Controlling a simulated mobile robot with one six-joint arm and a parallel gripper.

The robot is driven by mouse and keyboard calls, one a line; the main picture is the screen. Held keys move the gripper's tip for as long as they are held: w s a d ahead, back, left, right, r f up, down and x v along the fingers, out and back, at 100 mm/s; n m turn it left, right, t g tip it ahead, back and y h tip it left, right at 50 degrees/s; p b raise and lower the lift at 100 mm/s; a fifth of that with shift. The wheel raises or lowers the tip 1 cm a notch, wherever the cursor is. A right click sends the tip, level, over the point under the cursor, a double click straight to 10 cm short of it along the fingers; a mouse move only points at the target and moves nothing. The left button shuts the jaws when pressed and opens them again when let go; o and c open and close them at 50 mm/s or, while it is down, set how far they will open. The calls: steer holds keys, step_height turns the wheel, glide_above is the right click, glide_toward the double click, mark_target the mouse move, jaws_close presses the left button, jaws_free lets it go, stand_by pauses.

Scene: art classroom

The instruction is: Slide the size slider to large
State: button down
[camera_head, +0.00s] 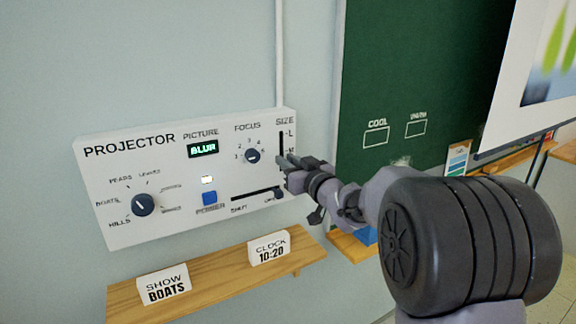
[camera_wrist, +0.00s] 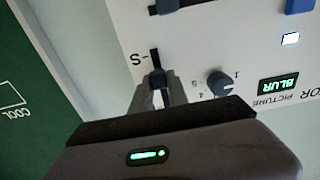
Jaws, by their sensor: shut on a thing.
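The projector panel (camera_head: 100,185) is white and mounted on the wall. Its vertical size slider (camera_head: 281,140) is a dark slot at the right end, with L at the top and M below it in the head view. My gripper (camera_head: 284,161) hides the lower part of the slot there. In the wrist view, which is upside down, my gripper (camera_wrist: 158,88) is shut on the slider's knob (camera_wrist: 158,77). The bare slot (camera_wrist: 155,58) runs from the knob towards the S mark. The knob appears around or just below M; the L end is hidden there.
The focus dial (camera_head: 252,156) is close left of my gripper, and the horizontal shift slider (camera_head: 255,195) lies below. The picture display (camera_head: 203,149) reads BLUR. A wooden shelf (camera_head: 215,275) with two cards is under the panel. A green board (camera_head: 400,70) stands right.

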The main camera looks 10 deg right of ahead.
mark_target(281, 129)
step_height(281, 129, up, 8)
steer(key=p, duration=0.4)
steer(key=shift+p, duration=0.3)
steer(key=shift+f, duration=0.1)
steer(key=c, duration=1.3)
jaws_free()
steer(key=shift+f, duration=0.1)
steer(key=v, duration=1.7)
steer(key=shift+s, duration=0.15)
